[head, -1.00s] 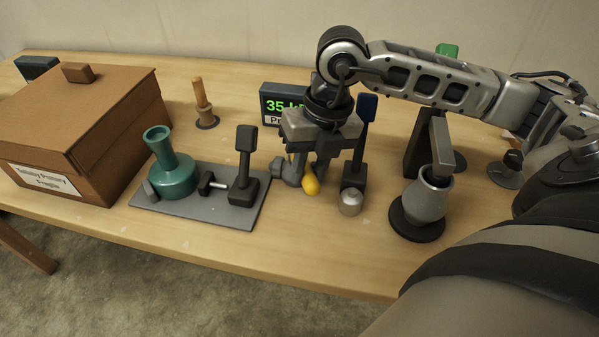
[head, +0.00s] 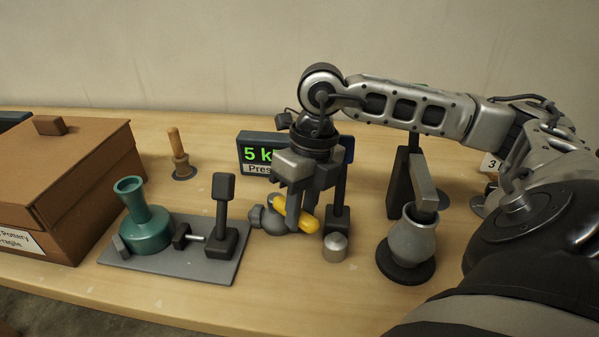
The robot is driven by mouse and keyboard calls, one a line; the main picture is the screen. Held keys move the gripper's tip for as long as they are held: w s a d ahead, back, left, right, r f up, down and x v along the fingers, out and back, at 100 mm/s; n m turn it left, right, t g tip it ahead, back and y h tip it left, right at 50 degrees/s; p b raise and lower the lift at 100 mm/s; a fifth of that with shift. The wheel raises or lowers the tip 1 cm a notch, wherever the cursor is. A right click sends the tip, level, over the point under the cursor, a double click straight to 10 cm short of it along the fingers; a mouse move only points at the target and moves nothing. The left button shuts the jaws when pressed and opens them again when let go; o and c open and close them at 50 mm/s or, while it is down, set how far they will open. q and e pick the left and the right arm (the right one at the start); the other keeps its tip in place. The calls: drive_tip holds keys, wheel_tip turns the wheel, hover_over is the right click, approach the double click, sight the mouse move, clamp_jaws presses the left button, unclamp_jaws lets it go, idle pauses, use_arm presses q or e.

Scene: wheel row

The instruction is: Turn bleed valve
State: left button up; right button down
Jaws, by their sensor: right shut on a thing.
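The bleed valve is a grey body (head: 267,220) on the table with a yellow handle (head: 308,223). My right gripper (head: 296,206) points down over it and is shut on the yellow handle, which lies slanted between the fingers. The fingers hide part of the handle and valve. A pressure display (head: 256,154) behind the valve shows a green "5 k", with the rest of the reading hidden by my right gripper. My left gripper is not in view.
Left of the valve, a grey plate (head: 215,268) carries a green flask (head: 145,225) and a dark lever (head: 223,205). A dark lever with a silver knob (head: 335,245) stands close on the right, then a grey pot (head: 411,240). A brown box (head: 70,180) is far left.

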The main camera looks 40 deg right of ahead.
drive_tip(key=c, duration=1.2)
unclamp_jaws()
drive_tip(key=shift+o, duration=0.2)
drive_tip(key=shift+r, duration=0.1)
drive_tip(key=d+r+p, duration=0.3)
drive_tip(key=r, duration=1.2)
drive_tip(key=shift+r, duration=0.3)
